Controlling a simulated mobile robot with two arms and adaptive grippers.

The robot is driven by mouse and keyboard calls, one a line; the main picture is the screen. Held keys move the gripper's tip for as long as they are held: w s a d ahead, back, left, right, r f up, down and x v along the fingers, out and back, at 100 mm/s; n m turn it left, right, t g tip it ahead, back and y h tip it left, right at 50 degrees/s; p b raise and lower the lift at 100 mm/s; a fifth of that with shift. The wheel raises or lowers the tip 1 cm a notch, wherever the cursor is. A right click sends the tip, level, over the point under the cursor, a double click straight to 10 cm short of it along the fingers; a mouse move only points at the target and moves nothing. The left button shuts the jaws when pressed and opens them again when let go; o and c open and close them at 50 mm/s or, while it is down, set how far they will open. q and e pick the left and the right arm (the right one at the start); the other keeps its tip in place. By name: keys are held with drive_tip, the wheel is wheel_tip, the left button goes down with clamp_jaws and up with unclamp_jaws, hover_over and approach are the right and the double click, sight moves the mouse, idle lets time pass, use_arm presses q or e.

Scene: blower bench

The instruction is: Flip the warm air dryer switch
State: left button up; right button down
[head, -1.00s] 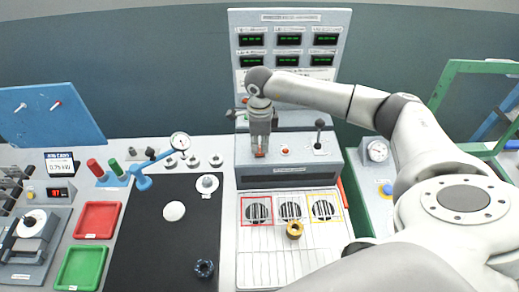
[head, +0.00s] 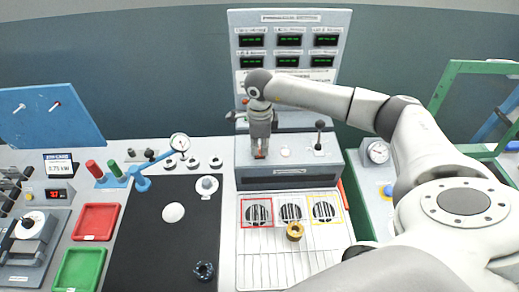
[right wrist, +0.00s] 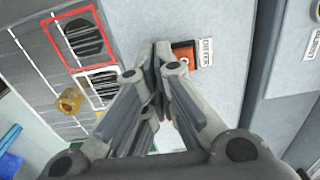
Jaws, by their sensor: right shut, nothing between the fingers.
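The grey blower unit (head: 292,180) stands at the back of the bench. My right gripper (head: 260,157) points down at the left part of its control face. The gripper is shut and empty. In the right wrist view, an orange-red switch (right wrist: 184,57) sits beside the closed fingertips (right wrist: 158,52), with a label next to it that seems to read DRYER. The fingers hide part of the switch, and I cannot tell whether they touch it or which way it is set. A small round lamp (head: 285,152) looks pale. My left gripper is not in view.
A black-knobbed lever (head: 319,135) stands right of the lamp. Three round vents lie in front, the left one framed red (head: 257,213). A brass ring (head: 295,231) rests on the wire rack (head: 270,265). A display panel (head: 290,15) rises behind.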

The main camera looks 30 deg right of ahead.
sight(260, 154)
drive_tip(key=shift+r+p, duration=1.65)
drive_tip(key=shift+r, duration=1.65)
drive_tip(key=shift+f, duration=0.1)
